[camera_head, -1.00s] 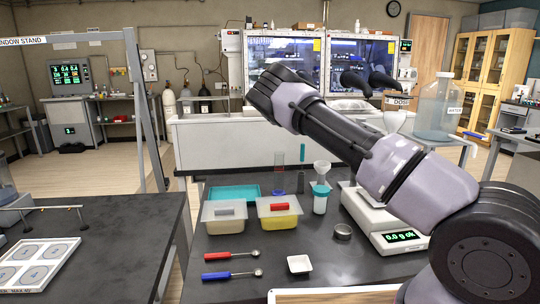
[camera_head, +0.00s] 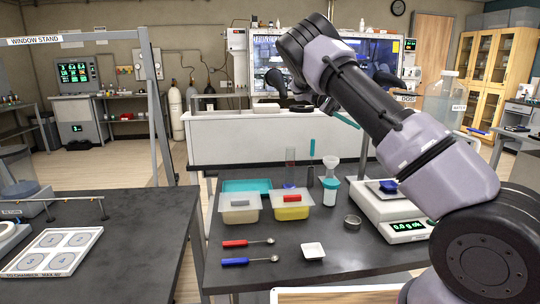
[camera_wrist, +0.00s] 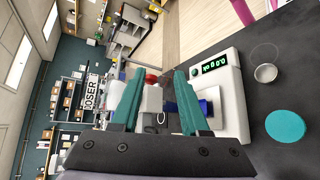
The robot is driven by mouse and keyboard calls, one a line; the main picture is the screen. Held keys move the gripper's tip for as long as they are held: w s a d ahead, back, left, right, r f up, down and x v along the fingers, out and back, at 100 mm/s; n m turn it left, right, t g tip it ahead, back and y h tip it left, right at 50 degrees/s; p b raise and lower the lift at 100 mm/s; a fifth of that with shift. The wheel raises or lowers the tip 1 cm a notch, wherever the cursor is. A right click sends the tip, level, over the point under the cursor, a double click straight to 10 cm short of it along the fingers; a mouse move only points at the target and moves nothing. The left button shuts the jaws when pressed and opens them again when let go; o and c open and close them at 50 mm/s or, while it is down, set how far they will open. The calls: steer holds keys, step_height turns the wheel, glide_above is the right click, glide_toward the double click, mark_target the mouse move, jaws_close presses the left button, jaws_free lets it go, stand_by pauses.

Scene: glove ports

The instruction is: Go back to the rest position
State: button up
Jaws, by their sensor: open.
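My gripper shows in the wrist view (camera_wrist: 158,88) with its two teal fingers apart and nothing between them. In the head view my arm rises from the lower right and bends over at the top centre. One teal finger shows beside the arm there, and the rest of the gripper is mostly hidden. The gripper is in the air, above and behind the white scale (camera_head: 385,215). A dark blue object (camera_head: 388,186) sits on the scale's pan. The scale reads about 0.0 g.
The dark bench holds two lidded tubs (camera_head: 240,208), a red-handled spoon (camera_head: 247,243), a blue-handled spoon (camera_head: 250,261), a white weighing dish (camera_head: 313,250), a metal ring (camera_head: 352,222) and a funnel on a bottle (camera_head: 330,182). A grey stand frame (camera_head: 158,100) is at left.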

steer(key=s+d+r+n+t+y, duration=0.1)
steer(key=s+d+r+t+y, duration=0.25)
steer(key=s, duration=0.25)
steer(key=s+d+r+n+t+y, duration=0.2)
steer(key=s+d+y, duration=0.1)
steer(key=s+d, duration=0.25)
steer(key=s+a+r+m+t+y, duration=0.1)
steer(key=s+a+r+t+y, duration=0.1)
steer(key=s+a+t, duration=0.3)
steer(key=s+a+r+m+t+y, duration=0.1)
steer(key=s+a+t+y, duration=0.2)
steer(key=s+a+t, duration=0.3)
steer(key=s+t, duration=0.1)
steer(key=s, duration=0.4)
steer(key=shift+r, duration=0.4)
